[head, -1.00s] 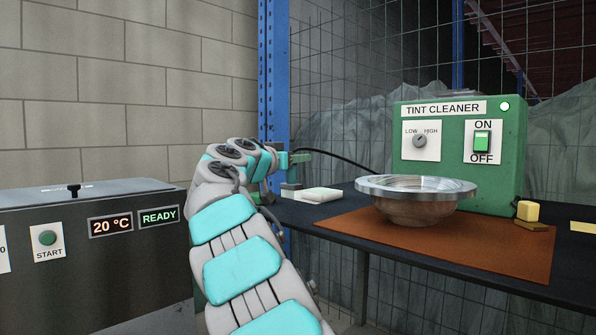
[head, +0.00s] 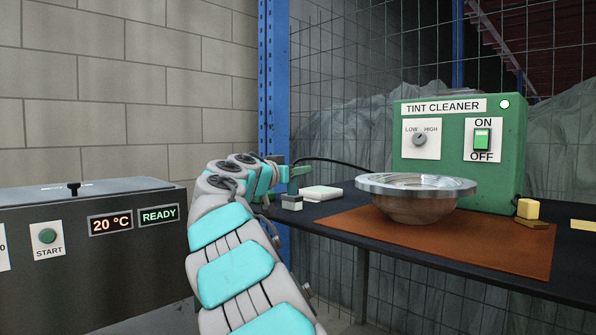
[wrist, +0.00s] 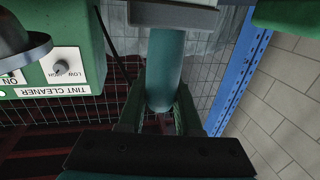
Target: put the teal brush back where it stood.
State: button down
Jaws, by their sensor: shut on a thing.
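The teal brush (wrist: 165,70) is held handle-up, with its pale grey head (wrist: 172,14) at the top edge of the wrist view. In the head view the brush head (head: 291,203) hangs below my gripper (head: 297,174), by the left end of the dark table. My gripper (wrist: 160,118) is shut on the teal handle, with a finger on each side. The brush looks upright. I cannot tell whether its head touches the table.
A pale slab (head: 321,193) lies just right of the brush head. A metal bowl (head: 415,207) stands on a brown mat (head: 480,252), before the green tint cleaner (head: 458,150). A blue post (head: 273,80) rises behind my gripper. A grey machine (head: 90,255) stands at left.

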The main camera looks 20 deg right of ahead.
jog(key=c, duration=0.6)
grip_release()
jog(key=shift+r, duration=0.1)
jog(key=v, duration=1.2)
jog(key=shift+b, duration=0.4)
